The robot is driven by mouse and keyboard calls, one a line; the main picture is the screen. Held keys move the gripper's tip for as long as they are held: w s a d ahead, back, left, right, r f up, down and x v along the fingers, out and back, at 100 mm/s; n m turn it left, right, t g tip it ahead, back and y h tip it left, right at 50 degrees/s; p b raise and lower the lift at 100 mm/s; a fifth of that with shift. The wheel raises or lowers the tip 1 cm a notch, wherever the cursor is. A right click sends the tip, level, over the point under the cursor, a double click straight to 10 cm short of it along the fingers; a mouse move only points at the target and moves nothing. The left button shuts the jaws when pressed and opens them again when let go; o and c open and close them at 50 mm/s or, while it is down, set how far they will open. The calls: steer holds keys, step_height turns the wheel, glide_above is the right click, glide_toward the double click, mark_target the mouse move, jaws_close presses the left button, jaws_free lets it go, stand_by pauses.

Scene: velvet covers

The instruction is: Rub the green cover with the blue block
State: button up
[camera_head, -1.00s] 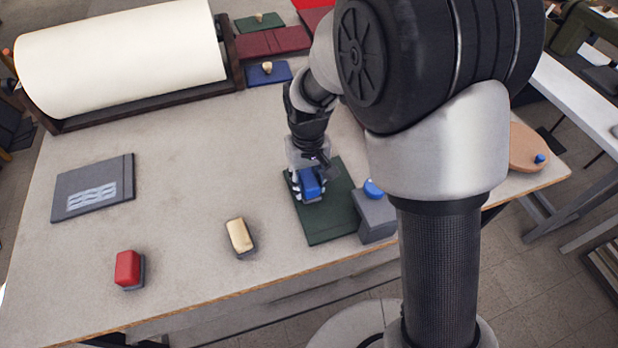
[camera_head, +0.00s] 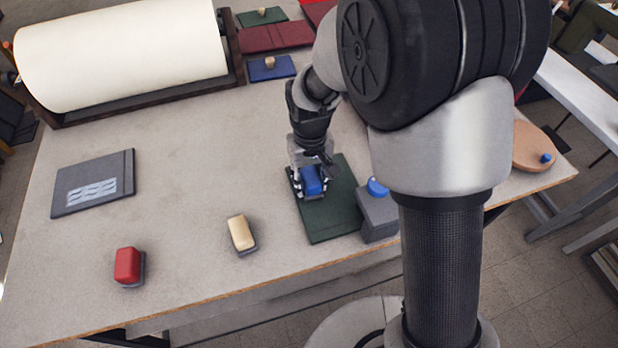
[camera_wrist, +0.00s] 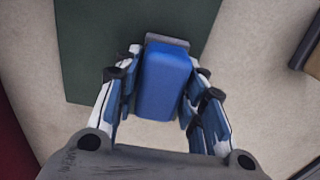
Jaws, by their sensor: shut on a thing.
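The green cover (camera_head: 333,222) lies flat on the table, and it also fills the top middle of the wrist view (camera_wrist: 85,45). My gripper (camera_head: 310,183) is over the cover's left part and shut on the blue block (camera_head: 313,179). In the wrist view the blue block (camera_wrist: 165,80) sits between the fingers of my gripper (camera_wrist: 160,100), with a grey base edge showing at its far end. The block is over the cover's edge; whether it touches the cover I cannot tell. My arm hides part of the table on the right.
A grey box (camera_head: 378,214) with a blue top stands by the cover's right edge. A cream block (camera_head: 240,233) and a red block (camera_head: 127,265) stand to the left. A grey book (camera_head: 93,183) lies farther left, and a large paper roll (camera_head: 120,55) is at the back.

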mark_target(311, 176)
steer(key=shift+s+d+r+p, duration=0.1)
steer(key=shift+s+r+p, duration=0.2)
steer(key=shift+r, duration=0.35)
steer(key=shift+s+r+p, duration=0.15)
steer(key=shift+r+p, duration=0.25)
steer(key=shift+r, duration=0.2)
steer(key=shift+w+r+p, duration=0.2)
steer(key=shift+r+p, duration=0.45)
steer(key=shift+r, duration=0.05)
steer(key=shift+r+p, duration=1.75)
steer(key=shift+r, duration=0.45)
